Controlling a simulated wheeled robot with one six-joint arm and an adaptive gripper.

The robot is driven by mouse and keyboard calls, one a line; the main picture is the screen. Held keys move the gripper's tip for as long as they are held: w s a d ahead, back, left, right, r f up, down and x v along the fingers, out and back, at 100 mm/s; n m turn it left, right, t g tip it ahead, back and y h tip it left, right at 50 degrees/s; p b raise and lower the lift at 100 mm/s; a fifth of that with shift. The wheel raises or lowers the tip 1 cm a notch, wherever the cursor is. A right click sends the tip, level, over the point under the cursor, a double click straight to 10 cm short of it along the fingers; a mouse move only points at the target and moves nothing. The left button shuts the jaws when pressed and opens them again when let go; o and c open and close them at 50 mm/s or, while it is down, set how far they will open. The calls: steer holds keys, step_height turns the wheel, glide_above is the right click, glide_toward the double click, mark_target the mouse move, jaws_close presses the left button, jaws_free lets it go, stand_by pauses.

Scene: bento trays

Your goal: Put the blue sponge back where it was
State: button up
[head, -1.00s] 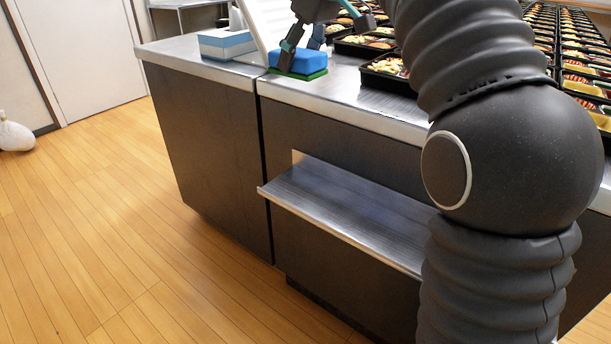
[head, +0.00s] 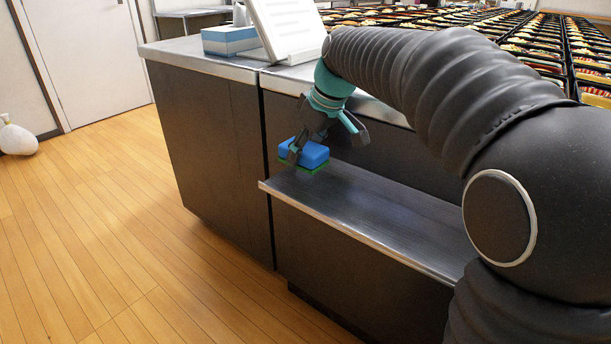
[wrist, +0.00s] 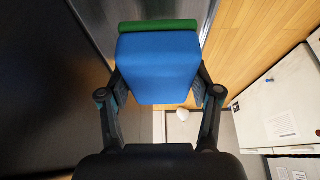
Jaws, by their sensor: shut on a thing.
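The blue sponge (head: 306,152) has a green layer on its underside. My gripper (head: 299,150) is shut on it, with a finger on either side. In the head view the sponge is in front of the dark cabinet face, at the left end of the metal shelf (head: 370,217) below the counter. I cannot tell whether the sponge touches the shelf or hangs just above it. In the wrist view the sponge (wrist: 157,65) fills the space between the two fingers, its green layer at the top edge.
The metal counter (head: 195,60) above the shelf carries a blue and white box (head: 229,41), a white tilted stand (head: 289,28) and many bento trays (head: 545,52). The rest of the shelf is bare. A white bag (head: 17,137) lies on the wooden floor at the left.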

mark_target(315, 150)
steer(key=shift+f+b, duration=0.4)
steer(key=shift+f, duration=2.3)
steer(key=shift+f, duration=0.15)
steer(key=o, duration=1.2)
steer(key=p+v, duration=0.1)
steer(key=v, duration=0.6)
steer(key=shift+w, duration=0.1)
steer(key=shift+r, duration=0.35)
